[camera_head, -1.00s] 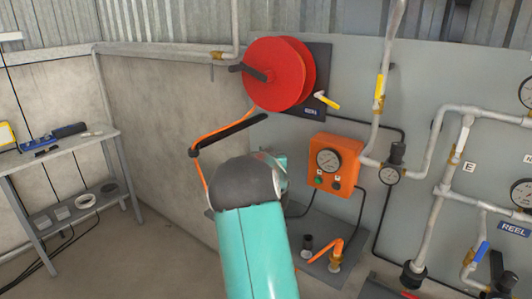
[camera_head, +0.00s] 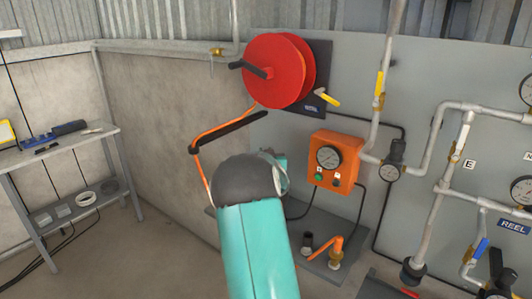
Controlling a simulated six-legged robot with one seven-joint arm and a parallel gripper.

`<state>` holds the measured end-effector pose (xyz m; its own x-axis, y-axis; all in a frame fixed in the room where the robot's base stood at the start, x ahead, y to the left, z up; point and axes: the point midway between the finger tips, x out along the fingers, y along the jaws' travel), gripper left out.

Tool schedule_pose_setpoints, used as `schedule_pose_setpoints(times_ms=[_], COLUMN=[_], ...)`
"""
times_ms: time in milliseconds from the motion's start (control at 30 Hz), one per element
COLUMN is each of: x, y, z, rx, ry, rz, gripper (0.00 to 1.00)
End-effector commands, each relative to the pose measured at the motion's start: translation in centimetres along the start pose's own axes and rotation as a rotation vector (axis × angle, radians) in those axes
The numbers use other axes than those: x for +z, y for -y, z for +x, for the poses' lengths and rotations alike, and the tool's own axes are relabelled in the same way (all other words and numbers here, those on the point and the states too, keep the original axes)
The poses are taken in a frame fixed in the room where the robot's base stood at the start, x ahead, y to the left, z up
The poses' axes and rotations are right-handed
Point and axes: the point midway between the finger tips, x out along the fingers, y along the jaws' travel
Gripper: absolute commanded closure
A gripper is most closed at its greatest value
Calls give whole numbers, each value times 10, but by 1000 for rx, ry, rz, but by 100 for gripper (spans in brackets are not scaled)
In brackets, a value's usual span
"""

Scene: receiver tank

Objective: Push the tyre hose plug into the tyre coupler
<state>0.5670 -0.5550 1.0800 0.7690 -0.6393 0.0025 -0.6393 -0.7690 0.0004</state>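My teal arm link with its dark grey joint fills the lower middle of the view and hides my gripper. An orange hose (camera_head: 199,168) runs from below the red reel, bends at a black bar, and goes down behind my arm. Another short orange hose (camera_head: 350,243) ends at a brass fitting (camera_head: 336,257) on a grey plate near the floor. A black upright fitting (camera_head: 307,243) stands beside it on the left. I cannot tell which of these is the tyre hose plug or the tyre coupler. What my gripper holds, if anything, is hidden.
The red hose reel (camera_head: 272,72) is on the wall panel, above an orange gauge box (camera_head: 335,160). Grey pipes with gauges and valves cover the right side. A workbench (camera_head: 62,150) with tools stands left. Bare floor lies between bench and my arm.

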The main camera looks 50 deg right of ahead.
Motion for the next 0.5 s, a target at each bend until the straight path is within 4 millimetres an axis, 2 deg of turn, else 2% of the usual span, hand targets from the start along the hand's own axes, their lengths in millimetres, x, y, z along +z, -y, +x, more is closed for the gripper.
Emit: schedule_pose_setpoints(times_ms=[33, 100, 133, 500], x=[1, 1, 1, 1], y=[0, 0, 0, 0], z=[0, 0, 0, -4], rx=[0, 0, 0, 1], ry=[2, 2, 2, 2], rz=[0, 0, 0, 1], gripper=[71, 58, 54, 54])
